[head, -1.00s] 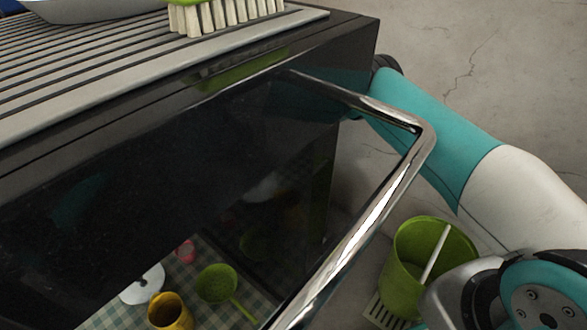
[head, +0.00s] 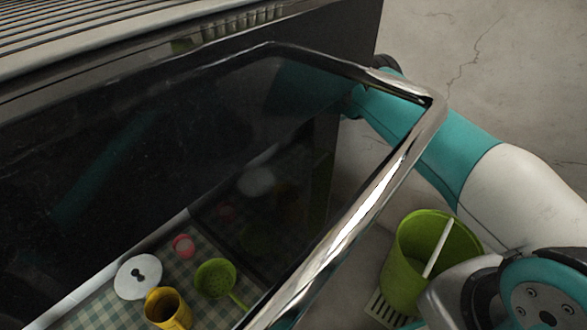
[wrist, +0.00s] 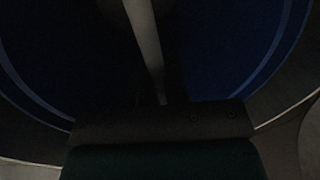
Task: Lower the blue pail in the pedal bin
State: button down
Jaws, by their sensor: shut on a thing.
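The blue pail (wrist: 225,60) fills most of the dark wrist view. Its dark blue surface shows on both sides of a grey bar, with a lighter curved line near its edge. My gripper (wrist: 163,106) is at the lower middle of that view, where the grey bar meets it, and is shut on the pail. The exact contact is too dark to see. A grey curved band surrounds the blue; I cannot tell whether it belongs to the pedal bin. In the head view the gripper and blue pail are hidden, and I cannot make out the pedal bin.
A glossy dark counter front with a chrome rail (head: 352,220) crosses the head view. A green pail (head: 408,262) with a pale stick stands at lower right. A yellow cup (head: 168,310), green strainer (head: 215,279) and white lid (head: 138,276) are on checked cloth. Bare floor shows upper right.

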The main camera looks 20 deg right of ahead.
jog(key=shift+f+b, duration=0.4)
jog(key=shift+f, duration=0.2)
jog(key=c, duration=1.1)
grip_release()
jog(key=shift+r, duration=0.1)
jog(key=shift+r+p, duration=1.85)
jog(key=shift+r, duration=0.65)
jog(key=shift+r+p, duration=3.5)
jog(key=shift+r, duration=1.5)
